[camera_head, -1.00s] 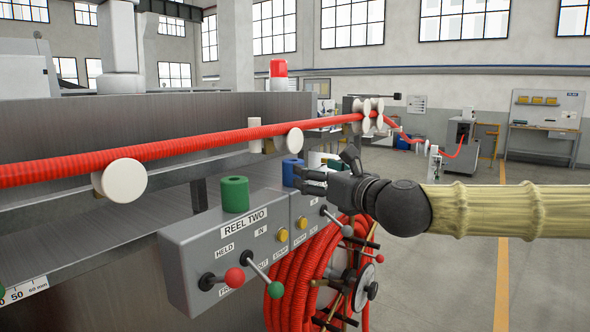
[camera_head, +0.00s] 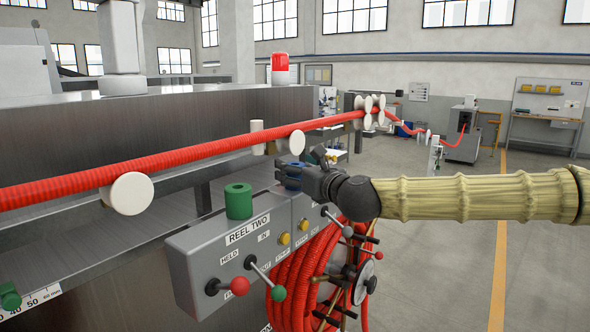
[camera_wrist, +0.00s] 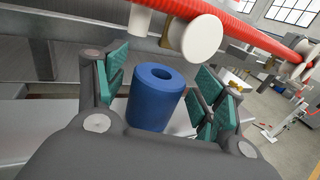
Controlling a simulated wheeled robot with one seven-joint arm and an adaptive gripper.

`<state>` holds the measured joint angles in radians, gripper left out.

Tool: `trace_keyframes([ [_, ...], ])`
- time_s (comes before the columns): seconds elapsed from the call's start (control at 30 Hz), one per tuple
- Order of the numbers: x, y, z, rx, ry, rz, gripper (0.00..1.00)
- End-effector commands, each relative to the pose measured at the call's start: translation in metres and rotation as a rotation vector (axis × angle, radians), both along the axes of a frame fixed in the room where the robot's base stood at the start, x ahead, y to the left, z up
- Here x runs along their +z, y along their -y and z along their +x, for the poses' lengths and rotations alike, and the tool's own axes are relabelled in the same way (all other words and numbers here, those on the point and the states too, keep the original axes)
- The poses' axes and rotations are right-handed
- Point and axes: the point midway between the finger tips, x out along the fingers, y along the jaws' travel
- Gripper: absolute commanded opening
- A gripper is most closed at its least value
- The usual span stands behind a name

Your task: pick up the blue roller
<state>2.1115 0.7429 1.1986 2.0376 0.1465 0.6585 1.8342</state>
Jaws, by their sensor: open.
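The blue roller (camera_wrist: 155,98) stands upright between the open fingers of my gripper (camera_wrist: 158,95) in the wrist view. It is a short cylinder with a hole in its top. The fingers have green pads, and a gap shows on both sides of the roller. In the head view my gripper (camera_head: 298,172) is at the roller (camera_head: 289,175) on the grey control box, and its dark fingers cover most of it. Contact cannot be told there.
A green roller (camera_head: 238,201) stands on the same control box (camera_head: 215,260), left of my gripper. The red conduit (camera_head: 220,152) runs above on white rollers; one white roller (camera_wrist: 202,38) is close above the fingers. Levers with red and green knobs stick out in front.

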Motion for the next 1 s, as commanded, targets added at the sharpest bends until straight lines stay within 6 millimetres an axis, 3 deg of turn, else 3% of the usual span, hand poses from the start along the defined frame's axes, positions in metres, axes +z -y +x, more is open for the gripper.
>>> trace_keyframes([
  [0.37,-0.0006,-0.0046,0.0075,0.000,0.001,-0.001,0.69],
  [0.67,-0.0004,-0.0045,0.0073,0.000,0.000,0.000,0.17],
  [1.0,0.0017,-0.0044,0.0074,-0.001,0.001,0.000,0.17],
])
